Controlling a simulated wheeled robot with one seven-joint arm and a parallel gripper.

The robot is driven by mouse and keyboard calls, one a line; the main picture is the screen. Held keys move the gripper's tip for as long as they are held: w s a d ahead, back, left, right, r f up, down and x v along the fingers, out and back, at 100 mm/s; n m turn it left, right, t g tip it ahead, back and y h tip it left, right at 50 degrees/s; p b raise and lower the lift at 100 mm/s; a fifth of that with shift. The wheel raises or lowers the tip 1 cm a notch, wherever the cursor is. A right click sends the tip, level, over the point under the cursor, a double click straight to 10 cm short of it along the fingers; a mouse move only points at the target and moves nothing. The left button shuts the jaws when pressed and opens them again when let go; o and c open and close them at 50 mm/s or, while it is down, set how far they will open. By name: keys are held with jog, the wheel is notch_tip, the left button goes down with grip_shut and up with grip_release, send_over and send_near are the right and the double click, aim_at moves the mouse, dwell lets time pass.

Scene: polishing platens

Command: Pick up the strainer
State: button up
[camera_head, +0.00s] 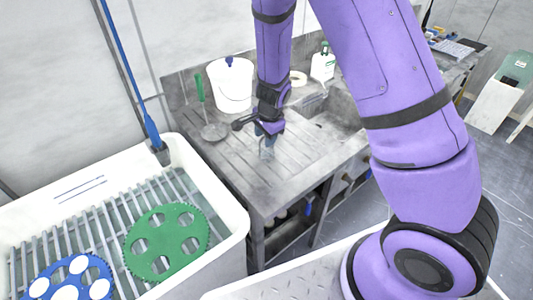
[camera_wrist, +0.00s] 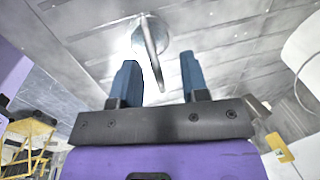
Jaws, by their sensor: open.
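A round metal piece with a thin grey stem, which looks like the strainer (camera_wrist: 150,38), rests on the metal counter in the wrist view. Its stem points toward my gripper (camera_wrist: 158,82) and its end lies between the two blue fingers. The fingers are open and apart, with a gap on each side of the stem. In the head view my gripper (camera_head: 268,130) points down over the grooved counter. A small greyish shape shows just under the fingers there, too unclear to tell finger from strainer.
A white bucket (camera_head: 232,92) and a white bottle (camera_head: 322,66) stand behind on the counter (camera_head: 240,175). A white bin (camera_head: 228,215) with green (camera_head: 170,224) and blue discs (camera_head: 50,272) is front left.

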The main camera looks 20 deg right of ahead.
jog(key=shift+f, duration=0.25)
grip_shut()
jog(key=shift+r, duration=0.2)
